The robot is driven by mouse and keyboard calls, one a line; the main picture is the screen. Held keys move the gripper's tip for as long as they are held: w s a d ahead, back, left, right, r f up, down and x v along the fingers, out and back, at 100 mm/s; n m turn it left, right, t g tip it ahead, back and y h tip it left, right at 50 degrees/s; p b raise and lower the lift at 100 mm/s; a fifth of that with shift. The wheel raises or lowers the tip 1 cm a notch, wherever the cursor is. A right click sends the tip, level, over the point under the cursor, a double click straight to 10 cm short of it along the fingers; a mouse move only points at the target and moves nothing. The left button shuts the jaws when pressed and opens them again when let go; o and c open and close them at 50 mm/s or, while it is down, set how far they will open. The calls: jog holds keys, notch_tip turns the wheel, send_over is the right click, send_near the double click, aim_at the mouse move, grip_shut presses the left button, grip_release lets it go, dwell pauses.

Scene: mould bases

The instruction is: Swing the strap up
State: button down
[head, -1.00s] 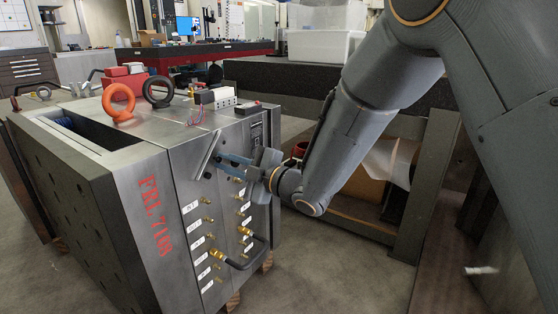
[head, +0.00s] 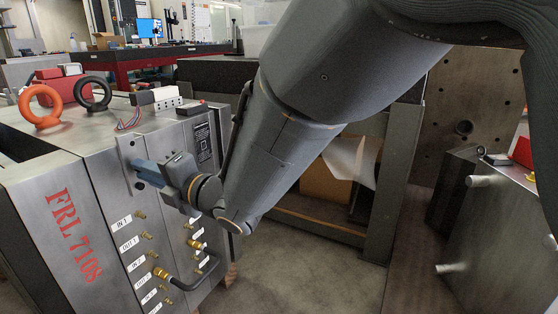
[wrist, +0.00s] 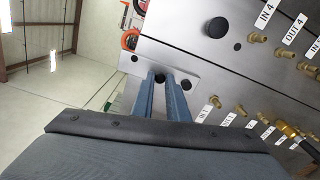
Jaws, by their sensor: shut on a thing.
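The strap (head: 124,150) is a narrow bare-metal plate on the side of the steel mould base (head: 70,180) marked FRL 7108. In the head view it stands close to upright, near the mould's top edge. My gripper (head: 139,168) reaches it from the right, its blue fingers shut at the strap's face. The wrist view shows the strap (wrist: 148,66) as a pale flat plate with dark round spots, and my fingertips (wrist: 172,79) against it. What exactly lies between the fingers is mostly hidden.
Orange (head: 40,106) and black (head: 94,93) lifting eyes stand on the mould's top. Brass fittings and a hose (head: 183,283) sit below my gripper. A dark workbench (head: 375,215) stands behind my arm, and another steel block (head: 495,230) stands at right.

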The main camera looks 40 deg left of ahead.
jog(key=shift+s+n, duration=0.3)
jog(key=c, duration=2)
grip_release()
jog(key=shift+s, duration=0.1)
jog(key=p+v, duration=0.1)
jog(key=v, duration=0.7)
jog(key=shift+a, duration=0.1)
